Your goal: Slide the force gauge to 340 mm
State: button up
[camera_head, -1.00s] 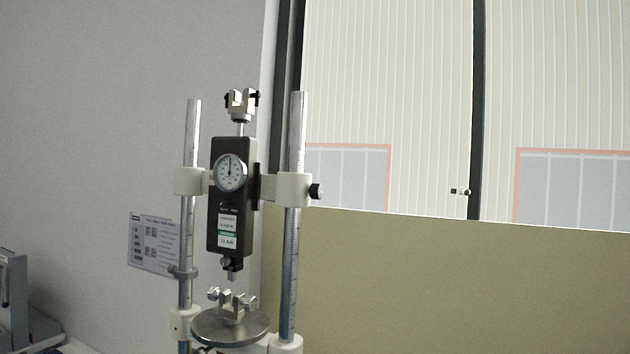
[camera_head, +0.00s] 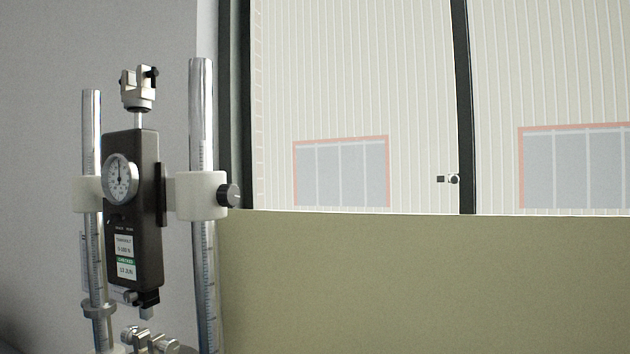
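The force gauge (camera_head: 134,225) is a dark upright box with a round white dial, at the left of the head view. It hangs on a white crosspiece (camera_head: 200,195) between two metal columns. A black knob (camera_head: 229,196) sticks out at the crosspiece's right end. The right column (camera_head: 201,110) and the left column (camera_head: 92,130) carry scale marks, too small to read. A silver clamp (camera_head: 138,88) tops the gauge's rod. A lower clamp (camera_head: 148,340) shows below the gauge, cut by the frame's bottom edge. My gripper is not in view.
A window with dark frame bars (camera_head: 464,110) fills the upper right. A plain olive wall panel (camera_head: 420,285) lies below it. The space right of the stand looks clear. A grey wall (camera_head: 40,60) is behind the stand at the left.

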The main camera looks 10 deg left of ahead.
aim_at(134, 247)
jog(key=z, duration=0.1)
jog(key=i, duration=0.9)
jog(key=u, duration=0.2)
